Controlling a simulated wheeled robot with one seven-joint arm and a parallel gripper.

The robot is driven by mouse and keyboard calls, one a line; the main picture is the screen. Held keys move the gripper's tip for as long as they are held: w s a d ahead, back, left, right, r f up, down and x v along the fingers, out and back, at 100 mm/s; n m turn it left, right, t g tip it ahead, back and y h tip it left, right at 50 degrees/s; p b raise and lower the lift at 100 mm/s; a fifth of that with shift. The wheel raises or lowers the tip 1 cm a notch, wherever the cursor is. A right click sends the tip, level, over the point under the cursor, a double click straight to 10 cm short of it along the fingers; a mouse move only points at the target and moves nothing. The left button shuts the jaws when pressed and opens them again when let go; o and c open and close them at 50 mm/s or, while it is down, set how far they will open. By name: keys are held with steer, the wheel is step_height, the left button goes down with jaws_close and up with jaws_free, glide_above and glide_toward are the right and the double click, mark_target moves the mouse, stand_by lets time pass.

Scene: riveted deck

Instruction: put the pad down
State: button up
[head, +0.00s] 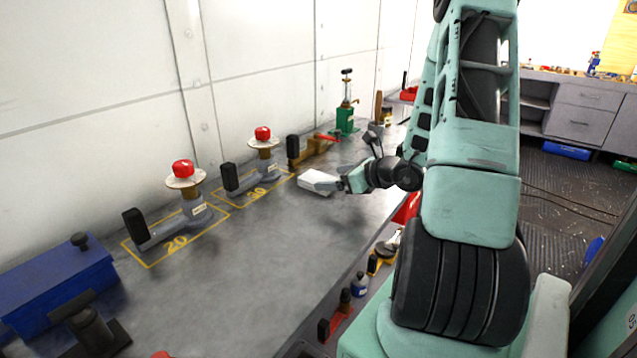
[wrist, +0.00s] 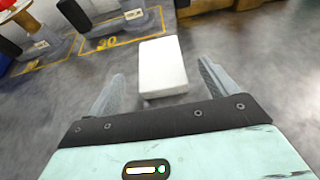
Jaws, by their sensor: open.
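The pad is a white rectangular block (head: 318,181) on the grey bench top, near the yellow outline marked 30. In the wrist view the white pad (wrist: 163,68) lies between and just ahead of the two fingers, with a gap visible on either side. My gripper (head: 341,184) is at the pad's near end in the head view, low over the bench. In the wrist view my gripper (wrist: 160,85) has its fingers spread wide, not touching the pad's sides. The pad's underside is hidden, but it appears to rest on the bench.
Two red-knobbed devices stand in yellow outlines marked 20 (head: 180,238) and 30 (head: 256,180). A blue box (head: 55,282) is at the bench's left, and a green device (head: 346,118) at its far end. The bench middle (head: 270,245) is clear.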

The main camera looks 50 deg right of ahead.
mark_target(319, 178)
steer(key=shift+p+x, duration=0.3)
steer(key=shift+x, duration=2.7)
steer(key=c, duration=1.1)
steer(key=shift+c, duration=0.2)
steer(key=shift+r, duration=0.15)
